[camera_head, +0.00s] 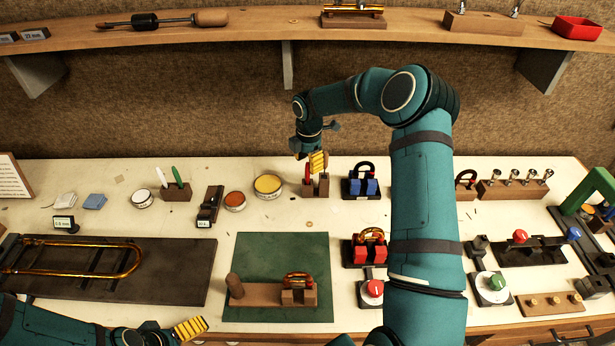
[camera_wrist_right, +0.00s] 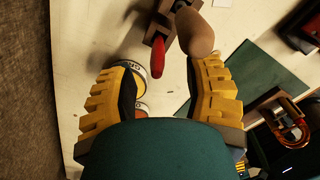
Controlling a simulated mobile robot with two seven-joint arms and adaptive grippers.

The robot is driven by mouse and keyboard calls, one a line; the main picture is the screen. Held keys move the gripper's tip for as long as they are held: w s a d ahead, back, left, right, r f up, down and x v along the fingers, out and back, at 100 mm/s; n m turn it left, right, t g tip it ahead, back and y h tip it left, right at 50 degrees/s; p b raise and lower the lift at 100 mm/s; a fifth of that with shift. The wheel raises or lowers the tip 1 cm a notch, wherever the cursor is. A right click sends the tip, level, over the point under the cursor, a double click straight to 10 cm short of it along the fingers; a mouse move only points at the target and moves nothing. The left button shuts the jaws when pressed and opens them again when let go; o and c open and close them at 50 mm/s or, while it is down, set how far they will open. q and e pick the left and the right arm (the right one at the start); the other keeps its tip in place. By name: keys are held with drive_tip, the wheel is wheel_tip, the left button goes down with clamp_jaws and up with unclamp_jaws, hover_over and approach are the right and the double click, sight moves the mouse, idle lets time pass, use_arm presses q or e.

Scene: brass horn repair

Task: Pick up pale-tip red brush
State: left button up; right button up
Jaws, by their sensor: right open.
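The red brush (camera_head: 307,174) stands upright in a small wooden holder (camera_head: 323,188) behind the green mat; its red handle (camera_wrist_right: 158,62) shows in the right wrist view. I cannot make out a pale tip. My right gripper (camera_head: 318,160) is open, just above the holder. In the right wrist view the red handle lies between the open fingers (camera_wrist_right: 165,82), apart from both. A rounded tan wooden handle (camera_wrist_right: 196,32) stands beside it, near the right-hand finger. My left gripper (camera_head: 190,328) is low at the bottom left, away from the brush; its opening is unclear.
A yellow-filled tin (camera_head: 268,186) and an orange-filled tin (camera_head: 235,201) stand left of the holder. A rack with blue blocks (camera_head: 362,186) stands close on its right. The green mat (camera_head: 265,255) with a wooden fixture lies in front. A shelf (camera_head: 250,38) runs above.

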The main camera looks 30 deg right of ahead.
sight(307, 178)
drive_tip(key=f, duration=0.3)
drive_tip(key=shift+w+f, duration=0.2)
drive_tip(key=shift+f, duration=0.15)
clamp_jaws()
